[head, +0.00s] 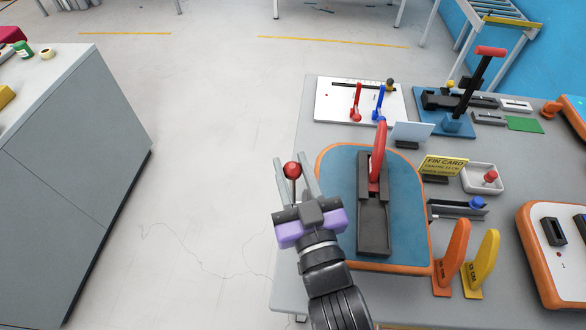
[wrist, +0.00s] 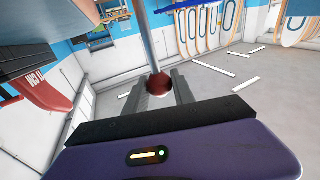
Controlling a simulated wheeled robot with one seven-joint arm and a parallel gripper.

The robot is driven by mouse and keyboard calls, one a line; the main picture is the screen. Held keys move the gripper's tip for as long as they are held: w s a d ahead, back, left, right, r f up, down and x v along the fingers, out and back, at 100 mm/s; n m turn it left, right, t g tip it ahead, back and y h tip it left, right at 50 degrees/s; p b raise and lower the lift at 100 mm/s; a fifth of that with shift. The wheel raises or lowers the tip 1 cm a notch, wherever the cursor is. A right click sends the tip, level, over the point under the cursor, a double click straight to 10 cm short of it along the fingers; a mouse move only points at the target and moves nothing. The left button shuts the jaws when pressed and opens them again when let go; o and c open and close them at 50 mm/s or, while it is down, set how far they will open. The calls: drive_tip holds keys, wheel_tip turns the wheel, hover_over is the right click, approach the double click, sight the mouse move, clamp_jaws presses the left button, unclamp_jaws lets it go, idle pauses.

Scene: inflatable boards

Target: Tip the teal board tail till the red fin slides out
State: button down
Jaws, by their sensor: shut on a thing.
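The teal board (head: 341,190) with an orange rim lies on the grey table. A long dark fin box (head: 374,235) runs along it. The red fin (head: 379,150) stands in the far part of the box; its base is partly hidden. It also shows at the left of the wrist view (wrist: 45,88). My gripper (head: 294,174) is beside the board's left edge, shut on a red ball knob (head: 292,170). In the wrist view the knob (wrist: 160,85) sits between the fingers on a grey rod (wrist: 154,35). What the rod joins is hidden.
Orange (head: 453,255) and yellow (head: 483,262) fins stand right of the board. A yellow fin card (head: 445,165), a white tray (head: 483,178) and a white panel with levers (head: 335,103) are nearby. Open floor (head: 200,170) lies left of the table.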

drive_tip(key=shift+s+f+n+t+y+b, duration=0.15)
drive_tip(key=shift+s+f+t+b, duration=0.2)
drive_tip(key=shift+b, duration=0.55)
drive_tip(key=shift+s+n+t+y+b, duration=0.1)
drive_tip(key=shift+s+t+b, duration=0.1)
drive_tip(key=shift+s+b, duration=0.45)
drive_tip(key=shift+s+f+n+t+y+b, duration=0.15)
drive_tip(key=shift+s+f+t+b, duration=0.1)
drive_tip(key=shift+b, duration=0.85)
drive_tip(key=shift+s+a+b, duration=0.15)
drive_tip(key=shift+s+b, duration=0.45)
drive_tip(key=shift+s, duration=0.4)
drive_tip(key=c, duration=1.1)
unclamp_jaws()
drive_tip(key=b+v, duration=0.1)
drive_tip(key=v, duration=0.7)
